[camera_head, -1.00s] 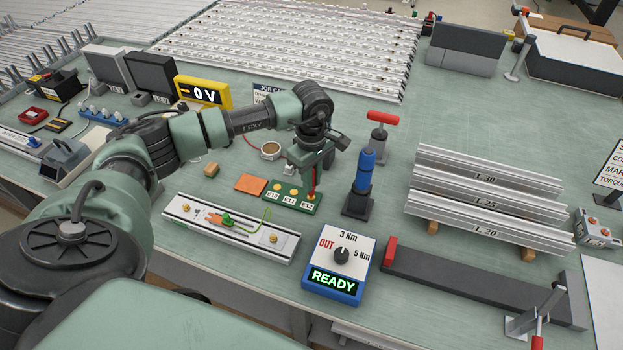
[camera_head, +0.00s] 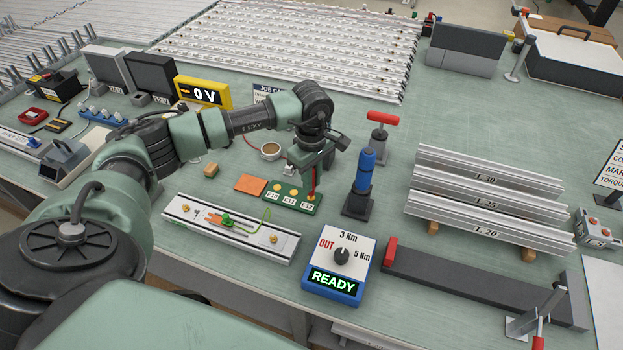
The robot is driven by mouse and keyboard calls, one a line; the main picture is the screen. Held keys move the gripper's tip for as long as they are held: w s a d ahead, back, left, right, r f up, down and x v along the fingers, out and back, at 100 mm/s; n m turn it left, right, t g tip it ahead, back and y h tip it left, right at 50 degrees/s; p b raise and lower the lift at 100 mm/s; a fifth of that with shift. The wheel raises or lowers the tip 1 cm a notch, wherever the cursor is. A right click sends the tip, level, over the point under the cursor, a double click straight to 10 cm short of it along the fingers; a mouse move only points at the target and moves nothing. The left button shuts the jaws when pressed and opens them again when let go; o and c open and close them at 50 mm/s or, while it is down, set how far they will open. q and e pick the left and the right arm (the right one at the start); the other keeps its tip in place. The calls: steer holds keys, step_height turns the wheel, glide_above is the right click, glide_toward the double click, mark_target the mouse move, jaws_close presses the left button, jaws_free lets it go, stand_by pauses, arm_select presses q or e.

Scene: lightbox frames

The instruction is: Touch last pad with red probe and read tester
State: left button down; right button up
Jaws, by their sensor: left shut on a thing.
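The yellow tester (camera_head: 204,93) stands at the back left and its display reads 0 V. The green pad board (camera_head: 292,198) lies on the bench with a row of three gold pads, their labels small. My left gripper (camera_head: 313,184) points down over the board's right end and is shut on the red probe (camera_head: 313,192). The probe stands about upright at the right-hand pad, labelled like E12. Whether its tip touches the pad is hidden. My right gripper is out of view.
A blue tool in a black stand (camera_head: 358,192) is close right of the board. The READY box (camera_head: 339,270) and an aluminium rail (camera_head: 232,228) with a green wire lie in front.

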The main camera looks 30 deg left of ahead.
arm_select(q)
steer(key=shift+s+f, duration=0.1)
stand_by(0.4)
steer(key=shift+r+p, duration=0.6)
steer(key=shift+r, duration=0.5)
steer(key=shift+r+p, duration=0.85)
steer(key=shift+r, duration=1.1)
steer(key=shift+d, duration=0.1)
